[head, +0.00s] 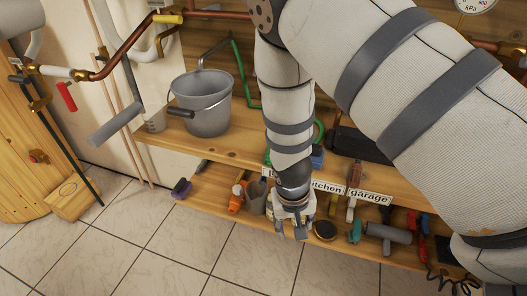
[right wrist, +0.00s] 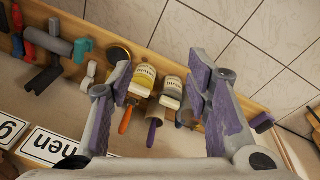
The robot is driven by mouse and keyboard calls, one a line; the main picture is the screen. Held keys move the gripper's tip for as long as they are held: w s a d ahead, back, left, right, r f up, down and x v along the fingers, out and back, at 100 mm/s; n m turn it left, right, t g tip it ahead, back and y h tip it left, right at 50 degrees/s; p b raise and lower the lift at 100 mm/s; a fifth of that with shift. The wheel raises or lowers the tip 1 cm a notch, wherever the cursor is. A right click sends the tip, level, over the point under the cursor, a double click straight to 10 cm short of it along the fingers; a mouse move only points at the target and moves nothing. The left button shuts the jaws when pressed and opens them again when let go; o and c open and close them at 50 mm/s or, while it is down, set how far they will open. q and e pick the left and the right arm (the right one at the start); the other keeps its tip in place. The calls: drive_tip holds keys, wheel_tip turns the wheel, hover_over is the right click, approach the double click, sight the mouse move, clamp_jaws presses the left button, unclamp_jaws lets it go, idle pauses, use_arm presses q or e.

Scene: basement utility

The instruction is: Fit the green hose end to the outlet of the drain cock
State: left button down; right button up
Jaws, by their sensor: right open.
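The green hose (head: 239,72) hangs behind the bucket, and a green stretch (head: 319,130) shows behind my right arm. I cannot tell which is the drain cock. My right gripper (head: 291,229) points down in front of the lower shelf, away from the hose. In the right wrist view its purple-padded fingers (right wrist: 164,82) are apart, with nothing held.
A grey bucket (head: 201,105) and a measuring cup (head: 154,120) stand on the wooden bench (head: 205,147). The lower shelf holds an orange-nozzled item (head: 236,198), a grey-and-teal tool (head: 385,233) and labelled bottles (right wrist: 140,82). A "garage" plate (head: 370,196) hangs nearby.

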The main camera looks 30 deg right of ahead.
drive_tip(key=w+d+r+m+t+h, duration=0.1)
drive_tip(key=w+r+m, duration=0.1)
drive_tip(key=w+r, duration=0.7)
drive_tip(key=w+d+r+m+t, duration=0.1)
drive_tip(key=w+r+m, duration=0.2)
drive_tip(key=w+r, duration=0.6)
drive_tip(key=x, duration=0.3)
drive_tip(key=s+b+x, duration=0.1)
drive_tip(key=x, duration=0.1)
drive_tip(key=d+x, duration=0.1)
drive_tip(key=x, duration=0.2)
drive_tip(key=shift+s+f+b, duration=0.2)
drive_tip(key=shift+f+b, duration=0.15)
drive_tip(key=shift+b, duration=0.05)
use_arm(q)
drive_tip(key=shift+s+f+g, duration=0.4)
drive_tip(key=shift+s+f, duration=0.6)
drive_tip(key=shift+f, duration=0.1)
use_arm(e)
drive_tip(key=shift+r, duration=0.1)
clamp_jaws()
